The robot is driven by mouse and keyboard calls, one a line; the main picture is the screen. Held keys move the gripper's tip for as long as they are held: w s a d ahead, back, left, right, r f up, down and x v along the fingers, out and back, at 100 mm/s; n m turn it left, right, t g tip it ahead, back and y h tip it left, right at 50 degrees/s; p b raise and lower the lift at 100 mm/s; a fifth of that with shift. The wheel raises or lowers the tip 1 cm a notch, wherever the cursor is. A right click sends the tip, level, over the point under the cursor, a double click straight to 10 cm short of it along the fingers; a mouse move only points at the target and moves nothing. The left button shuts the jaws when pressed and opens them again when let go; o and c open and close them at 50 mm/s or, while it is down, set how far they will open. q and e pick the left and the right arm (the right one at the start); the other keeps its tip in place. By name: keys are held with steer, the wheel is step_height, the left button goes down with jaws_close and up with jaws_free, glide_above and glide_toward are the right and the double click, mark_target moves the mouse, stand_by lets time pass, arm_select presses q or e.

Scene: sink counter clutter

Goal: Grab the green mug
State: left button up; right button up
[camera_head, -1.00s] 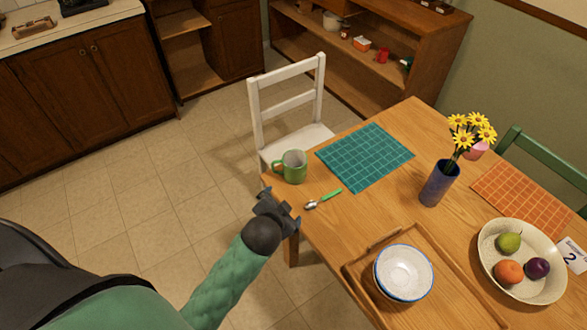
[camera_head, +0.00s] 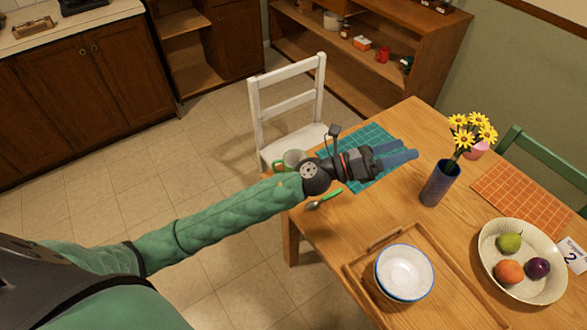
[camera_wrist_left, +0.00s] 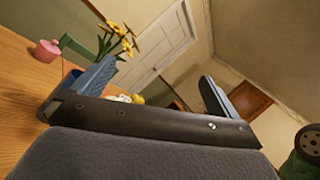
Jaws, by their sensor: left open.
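The green mug (camera_head: 289,158) stands on the near-left corner of the wooden table (camera_head: 330,233), beside the white chair. My left arm passes in front of it and hides its lower right part. My left gripper (camera_head: 413,154) is open and empty, over the teal grid placemat (camera_head: 352,133), to the right of the mug and pointing away from it. In the left wrist view the two fingers (camera_wrist_left: 155,85) are spread with nothing held between them. The mug does not show there. My right gripper is not in view.
A green-handled spoon (camera_head: 326,199) lies just below my left wrist. A blue vase (camera_head: 438,185) with yellow flowers stands right of the fingertips. A wooden tray (camera_head: 357,268) with white bowls (camera_head: 405,268) and a fruit bowl (camera_head: 490,265) fill the table's near right.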

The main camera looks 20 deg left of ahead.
arm_select(q)
step_height(320, 180, down, 4)
steer(key=s+d+m+g+y, duration=0.1)
steer(key=s+d+m+g, duration=0.1)
steer(key=m+g, duration=0.55)
steer(key=m+g+y+p, duration=0.2)
steer(key=m+y, duration=1.1)
steer(key=y, duration=0.6)
glide_above(296, 160)
steer(key=s+d, duration=0.1)
steer(key=s, duration=0.3)
steer(key=shift+t, duration=0.25)
step_height(296, 160, down, 19)
steer(key=shift+s+d, duration=0.1)
steer(key=shift+s, duration=0.05)
steer(key=f+p, duration=0.2)
steer(key=f, duration=0.1)
steer(key=shift+w+f, duration=0.25)
steer(key=shift+w, duration=0.1)
steer(key=shift+f, duration=0.6)
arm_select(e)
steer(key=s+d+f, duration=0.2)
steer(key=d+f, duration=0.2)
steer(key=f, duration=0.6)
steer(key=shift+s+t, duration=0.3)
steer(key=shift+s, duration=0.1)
